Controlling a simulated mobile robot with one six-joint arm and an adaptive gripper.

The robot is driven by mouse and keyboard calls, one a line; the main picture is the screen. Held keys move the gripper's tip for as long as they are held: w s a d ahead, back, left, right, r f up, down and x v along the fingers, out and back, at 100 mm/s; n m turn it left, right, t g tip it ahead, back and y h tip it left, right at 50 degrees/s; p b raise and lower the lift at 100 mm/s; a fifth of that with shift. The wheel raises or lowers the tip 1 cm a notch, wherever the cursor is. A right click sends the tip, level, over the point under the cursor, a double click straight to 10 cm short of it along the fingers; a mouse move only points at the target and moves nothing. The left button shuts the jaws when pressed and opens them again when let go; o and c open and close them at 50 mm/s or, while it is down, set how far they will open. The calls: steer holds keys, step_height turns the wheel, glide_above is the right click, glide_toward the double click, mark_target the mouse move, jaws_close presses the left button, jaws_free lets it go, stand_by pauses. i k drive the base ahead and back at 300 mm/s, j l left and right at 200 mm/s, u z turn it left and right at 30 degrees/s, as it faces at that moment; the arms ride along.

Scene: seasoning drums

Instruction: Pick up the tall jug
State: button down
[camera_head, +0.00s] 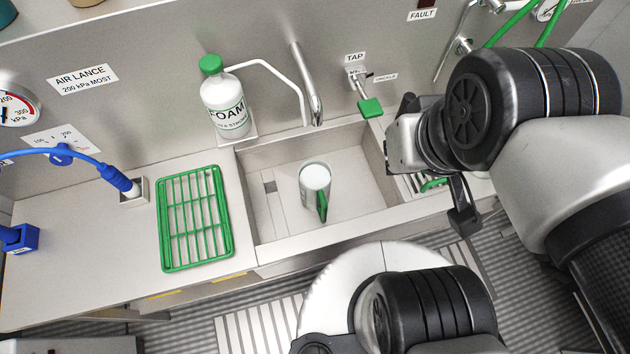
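The tall jug (315,184) stands in the sink (349,157), near the middle of its floor. It is a pale cylinder with a white top and a green handle on its near side, toward the lower right. My gripper (463,215) is to the right of the jug, over the right side of the sink unit and apart from the jug. Only a dark part of it shows below my wrist; the rest is hidden by my arm, so its opening cannot be seen.
A white FOAM bottle (226,104) with a green cap stands behind the sink's left corner. A spout (307,86) and a green-handled tap (369,107) are at the back wall. A green rack (195,218) lies on the left counter. A blue hose (79,158) is further left.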

mark_target(314, 176)
steer(key=j+u, duration=0.15)
steer(key=u, duration=0.2)
steer(key=l+u, duration=0.35)
steer(key=l, duration=0.3)
steer(key=l+u, duration=0.35)
steer(key=l, duration=0.25)
steer(key=k, duration=0.05)
